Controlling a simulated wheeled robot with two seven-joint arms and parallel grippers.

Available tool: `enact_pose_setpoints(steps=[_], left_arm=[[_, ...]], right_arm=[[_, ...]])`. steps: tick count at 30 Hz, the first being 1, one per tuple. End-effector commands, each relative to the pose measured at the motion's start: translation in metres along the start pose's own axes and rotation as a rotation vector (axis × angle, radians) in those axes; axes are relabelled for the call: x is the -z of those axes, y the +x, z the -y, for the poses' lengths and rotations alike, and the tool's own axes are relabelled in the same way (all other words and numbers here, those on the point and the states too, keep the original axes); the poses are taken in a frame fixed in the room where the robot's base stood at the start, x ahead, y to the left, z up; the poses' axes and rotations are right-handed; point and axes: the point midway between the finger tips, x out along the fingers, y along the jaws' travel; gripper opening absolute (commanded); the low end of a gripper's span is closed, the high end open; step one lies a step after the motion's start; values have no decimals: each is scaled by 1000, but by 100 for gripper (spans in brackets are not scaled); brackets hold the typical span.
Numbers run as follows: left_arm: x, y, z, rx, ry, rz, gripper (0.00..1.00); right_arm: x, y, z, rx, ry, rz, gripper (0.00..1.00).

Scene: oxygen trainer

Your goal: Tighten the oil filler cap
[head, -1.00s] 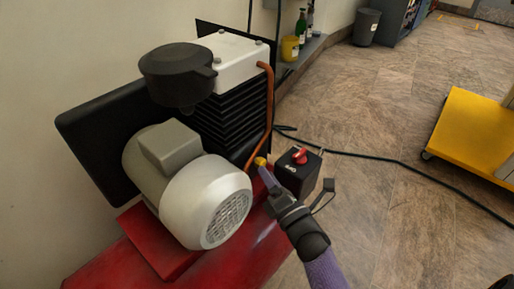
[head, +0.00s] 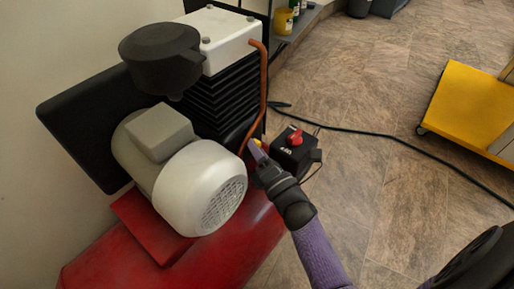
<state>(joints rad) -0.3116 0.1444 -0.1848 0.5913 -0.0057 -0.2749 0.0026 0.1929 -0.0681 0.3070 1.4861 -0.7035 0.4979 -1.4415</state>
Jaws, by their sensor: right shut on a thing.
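The oil filler cap is a small yellow cap (head: 257,143) low on the compressor pump, beside the copper pipe. Only a sliver of it shows past my fingers. My right gripper (head: 256,151) reaches up from the lower right and is shut on the cap. The black pump block (head: 218,100) with its white head (head: 222,38) rises behind the cap. I cannot tell from here how far the cap is screwed in. My left gripper is not in view.
A black switch box (head: 296,152) with a red knob stands just right of my gripper. The grey motor (head: 200,187) and red tank (head: 105,262) lie to the left. A yellow cart (head: 470,112) and a black cable (head: 385,137) are on the floor at right.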

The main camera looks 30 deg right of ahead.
Motion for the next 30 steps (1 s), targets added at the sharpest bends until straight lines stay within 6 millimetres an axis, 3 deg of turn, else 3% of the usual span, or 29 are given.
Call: enact_pose_setpoints(steps=[11, 30], left_arm=[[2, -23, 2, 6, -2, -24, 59], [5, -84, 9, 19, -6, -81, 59]], right_arm=[[-3, 1, -6, 73, 180, 0, 0], [-5, 2, -9, 308, 738, 1, 0]])
